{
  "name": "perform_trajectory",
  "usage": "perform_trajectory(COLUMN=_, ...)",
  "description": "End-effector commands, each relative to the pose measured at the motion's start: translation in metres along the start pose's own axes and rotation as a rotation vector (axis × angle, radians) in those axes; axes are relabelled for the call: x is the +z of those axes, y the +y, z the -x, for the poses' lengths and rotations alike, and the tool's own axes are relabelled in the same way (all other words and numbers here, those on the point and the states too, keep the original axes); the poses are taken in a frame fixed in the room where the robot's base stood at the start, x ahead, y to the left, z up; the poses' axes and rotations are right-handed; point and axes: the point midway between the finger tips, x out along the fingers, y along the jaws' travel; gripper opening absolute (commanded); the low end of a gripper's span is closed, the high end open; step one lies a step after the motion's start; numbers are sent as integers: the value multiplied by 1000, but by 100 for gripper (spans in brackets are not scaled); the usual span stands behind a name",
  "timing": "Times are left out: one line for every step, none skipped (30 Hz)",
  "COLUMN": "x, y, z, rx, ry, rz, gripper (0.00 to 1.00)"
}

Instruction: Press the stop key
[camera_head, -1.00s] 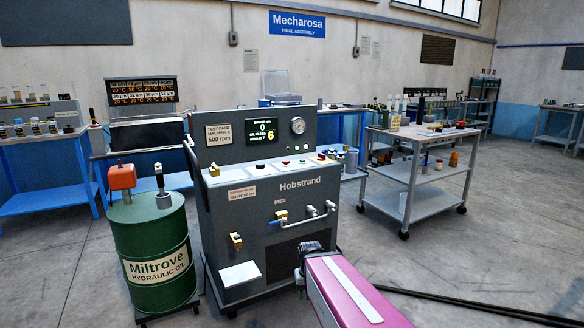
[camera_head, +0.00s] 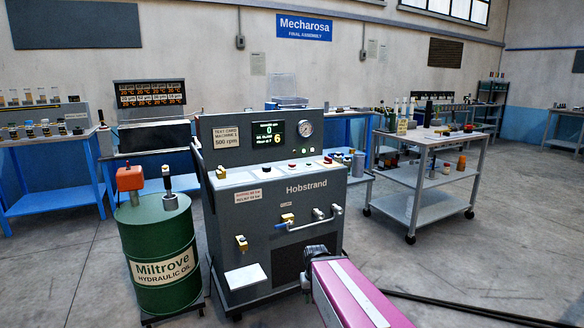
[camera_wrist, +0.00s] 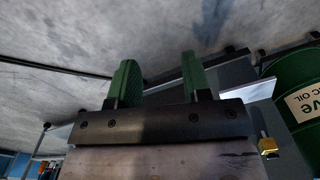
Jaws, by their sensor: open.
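The grey Hobstrand machine (camera_head: 316,203) stands in the middle of the head view. Its sloping top ledge carries a row of small keys, among them a red one (camera_head: 292,165) and another red one (camera_head: 328,160) further right. Their labels are too small to read, so I cannot tell which is the stop key. The display (camera_head: 268,133) above shows 0 and 6. My gripper (camera_wrist: 158,78) shows two green fingers apart with nothing between them in the wrist view. In the head view my arm reaches in low, in front of the machine's lower right; the fingers are not distinguishable there.
A green oil drum (camera_head: 162,245) stands close at the machine's left. Valves and a bent pipe (camera_head: 313,218) stick out of the machine's front, above a white plate (camera_head: 246,278). A grey cart (camera_head: 425,190) stands to the right. A dark cable (camera_head: 470,308) lies on the floor.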

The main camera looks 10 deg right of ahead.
Motion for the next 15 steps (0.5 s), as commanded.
perform_trajectory(x=0, y=0, z=0, rx=0, ry=0, rz=0, gripper=27)
perform_trajectory(x=0, y=0, z=0, rx=0, ry=0, rz=0, gripper=18)
perform_trajectory(x=0, y=0, z=0, rx=0, ry=0, rz=0, gripper=4)
perform_trajectory(x=0, y=0, z=0, rx=0, ry=0, rz=0, gripper=0)
perform_trajectory(x=0, y=0, z=0, rx=0, ry=0, rz=0, gripper=0)
perform_trajectory(x=0, y=0, z=0, rx=0, ry=0, rz=0, gripper=0)
perform_trajectory(x=0, y=0, z=0, rx=0, ry=0, rz=0, gripper=0)
perform_trajectory(x=0, y=0, z=0, rx=0, ry=0, rz=0, gripper=0)
perform_trajectory(x=0, y=0, z=0, rx=0, ry=0, rz=0, gripper=0)
perform_trajectory(x=0, y=0, z=0, rx=0, ry=0, rz=0, gripper=0)
perform_trajectory(x=0, y=0, z=0, rx=0, ry=0, rz=0, gripper=0)
perform_trajectory(x=0, y=0, z=0, rx=0, ry=0, rz=0, gripper=0)
perform_trajectory(x=0, y=0, z=0, rx=0, ry=0, rz=0, gripper=0)
perform_trajectory(x=0, y=0, z=0, rx=0, ry=0, rz=0, gripper=0)
perform_trajectory(x=0, y=0, z=0, rx=0, ry=0, rz=0, gripper=0)
